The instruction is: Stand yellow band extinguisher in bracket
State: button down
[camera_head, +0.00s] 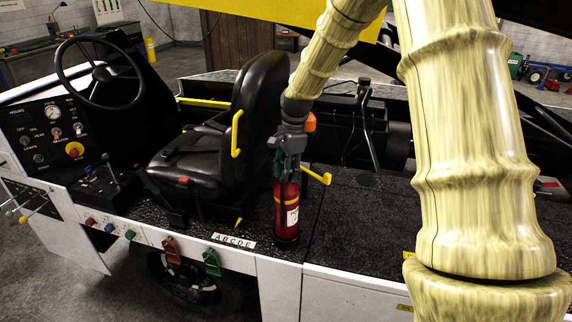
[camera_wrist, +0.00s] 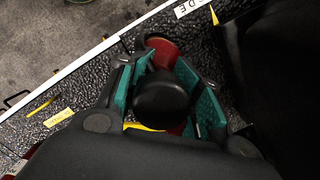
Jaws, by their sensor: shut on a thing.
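A red extinguisher (camera_head: 287,206) with a pale label stands about upright at the black deck beside the seat. A small yellow patch shows above its label; I cannot clearly see a full band. My gripper (camera_head: 288,165) points down and is shut on its top. In the wrist view, the teal finger pads of my gripper (camera_wrist: 168,95) flank a black round top (camera_wrist: 161,97), with red body (camera_wrist: 162,52) showing beyond. Its foot is dark, and I cannot tell whether it touches the deck or sits in a bracket. No bracket is clearly distinguishable.
The black seat (camera_head: 210,145) stands close left of the extinguisher. A yellow bar (camera_head: 318,175) juts out just behind it at right. A lettered plate (camera_head: 234,240) lies on the deck near the white front edge. The black deck (camera_head: 360,230) to the right is clear.

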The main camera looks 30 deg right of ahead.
notch_tip(320, 180, down, 2)
jog(key=shift+w+d+f, duration=0.1)
jog(key=shift+w+d, duration=0.05)
jog(key=c, duration=1)
grip_release()
jog(key=shift+o, duration=0.2)
jog(key=r+b, duration=0.1)
jog(key=r, duration=0.3)
jog(key=d+r+b, duration=0.1)
jog(key=r, duration=0.3)
jog(key=r+b, duration=0.1)
jog(key=r, duration=0.3)
jog(key=shift+s+d, duration=0.2)
jog(key=shift+d, duration=0.1)
